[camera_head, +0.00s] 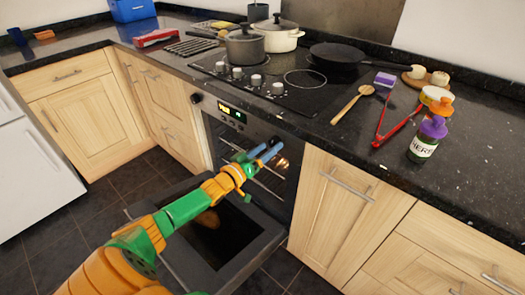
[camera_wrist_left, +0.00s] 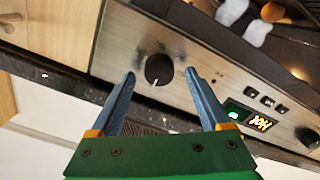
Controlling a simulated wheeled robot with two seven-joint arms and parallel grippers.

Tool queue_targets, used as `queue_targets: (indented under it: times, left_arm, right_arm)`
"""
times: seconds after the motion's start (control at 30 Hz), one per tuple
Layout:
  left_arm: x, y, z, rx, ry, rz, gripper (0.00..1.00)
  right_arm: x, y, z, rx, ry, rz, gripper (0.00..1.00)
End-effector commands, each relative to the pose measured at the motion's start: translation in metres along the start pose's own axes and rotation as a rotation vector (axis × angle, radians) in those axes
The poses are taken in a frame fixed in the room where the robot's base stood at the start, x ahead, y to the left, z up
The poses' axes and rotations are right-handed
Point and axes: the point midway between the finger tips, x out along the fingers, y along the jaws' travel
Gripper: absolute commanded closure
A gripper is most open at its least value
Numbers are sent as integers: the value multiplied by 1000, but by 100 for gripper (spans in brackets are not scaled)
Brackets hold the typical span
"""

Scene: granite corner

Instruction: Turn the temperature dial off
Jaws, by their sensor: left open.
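The oven's control panel (camera_head: 232,115) is below the counter's front edge, with a lit display in its middle. In the left wrist view a round black dial (camera_wrist_left: 159,69) with a white pointer mark sits on the steel panel (camera_wrist_left: 125,40). My left gripper (camera_head: 268,150) is open in front of the panel's right part. In the wrist view its two blue fingers (camera_wrist_left: 160,82) stand on either side of the dial, with visible gaps. A second dial (camera_head: 196,98) is at the panel's left end; it also shows in the wrist view (camera_wrist_left: 307,138). My right gripper is not in view.
The oven door (camera_head: 180,265) hangs open under my left arm. Above the panel, the cooktop (camera_head: 305,98) holds a grey pot (camera_head: 245,48), a white pot (camera_head: 280,38) and a black pan (camera_head: 345,55). Red tongs (camera_head: 400,125) and a spice jar (camera_head: 424,145) lie farther right.

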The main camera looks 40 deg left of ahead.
Motion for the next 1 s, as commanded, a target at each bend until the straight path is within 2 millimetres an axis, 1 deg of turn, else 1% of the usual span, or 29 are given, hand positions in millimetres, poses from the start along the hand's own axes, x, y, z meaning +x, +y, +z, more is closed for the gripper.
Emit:
queue_targets:
  times: [0.03, 0.07, 0.2, 0.3, 0.43, 0.83, 0.87, 0.93, 0.97, 1.0]
  left_arm:
    - [-9, 1, -2, 0, -4, -2, 20]
    - [-14, 2, -3, 2, -4, -2, 20]
    - [-40, 1, -2, 1, -4, -2, 20]
    - [-53, 1, -1, 0, -3, -1, 20]
    - [-58, 0, -1, 2, 0, 0, 20]
    - [-59, -1, 1, 5, -5, -6, 20]
    - [-61, -4, 6, 12, -16, -20, 20]
    - [-71, -20, 30, 52, -80, -91, 20]
    - [-79, -30, 48, 81, -128, -137, 20]
    - [-94, -44, 78, 128, -211, -204, 20]
  right_arm:
    - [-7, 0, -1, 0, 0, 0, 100]
    - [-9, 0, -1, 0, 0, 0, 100]
    - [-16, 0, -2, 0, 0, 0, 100]
    - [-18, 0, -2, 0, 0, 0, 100]
    - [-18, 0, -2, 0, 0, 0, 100]
    - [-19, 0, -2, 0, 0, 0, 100]
    - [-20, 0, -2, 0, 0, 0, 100]
    - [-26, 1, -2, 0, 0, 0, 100]
    - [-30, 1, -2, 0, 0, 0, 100]
    - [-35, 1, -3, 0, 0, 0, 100]
